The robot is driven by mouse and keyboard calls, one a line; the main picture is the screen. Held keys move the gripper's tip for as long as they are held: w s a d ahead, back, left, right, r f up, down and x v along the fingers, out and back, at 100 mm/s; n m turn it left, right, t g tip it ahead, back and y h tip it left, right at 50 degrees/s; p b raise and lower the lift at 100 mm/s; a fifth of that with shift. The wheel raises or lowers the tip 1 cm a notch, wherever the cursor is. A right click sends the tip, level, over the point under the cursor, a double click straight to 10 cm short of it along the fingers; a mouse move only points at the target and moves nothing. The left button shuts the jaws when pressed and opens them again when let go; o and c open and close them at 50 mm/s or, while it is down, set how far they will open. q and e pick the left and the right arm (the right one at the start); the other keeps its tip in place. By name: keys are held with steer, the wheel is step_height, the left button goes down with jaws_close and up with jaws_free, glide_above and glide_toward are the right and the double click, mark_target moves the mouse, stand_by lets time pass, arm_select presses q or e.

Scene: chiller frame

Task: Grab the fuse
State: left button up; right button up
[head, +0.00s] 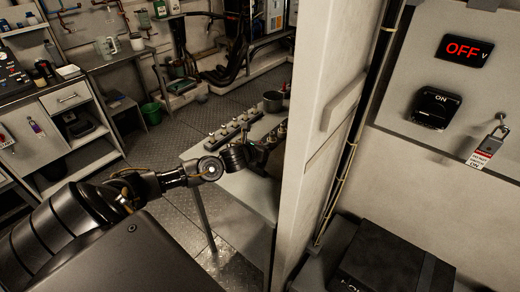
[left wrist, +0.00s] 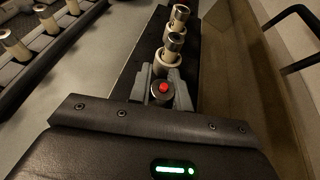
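My left gripper (head: 262,158) is over the small table (head: 248,192) behind the white panel edge. In the left wrist view, its two grey fingers (left wrist: 163,88) stand on either side of a red-topped fuse (left wrist: 162,90). They look close to its sides, but I cannot tell whether they press on it. Beyond it, more fuses (left wrist: 175,42) with metal caps stand in line on a black strip (left wrist: 135,60). Another black rack with upright fuses (left wrist: 45,20) is at the left; in the head view a rack (head: 233,131) shows behind the gripper. My right gripper is not in view.
The white panel edge (head: 318,130) rises close to the right of the gripper. A wall panel shows an OFF display (head: 464,50), an ON switch (head: 435,107) and a tagged padlock (head: 492,143).

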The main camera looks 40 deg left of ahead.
arm_select(q)
jaws_close()
steer(key=shift+r, duration=0.1)
steer(key=shift+r+b, duration=0.35)
steer(key=shift+r, duration=0.1)
step_height(320, 180, up, 2)
steer(key=shift+s+r+b, duration=0.1)
steer(key=shift+r+b, duration=0.1)
steer(key=shift+b, duration=0.25)
steer(key=s+d+r, duration=0.5)
steer(key=s+r, duration=0.4)
steer(key=s, duration=0.4)
steer(key=shift+r, duration=0.3)
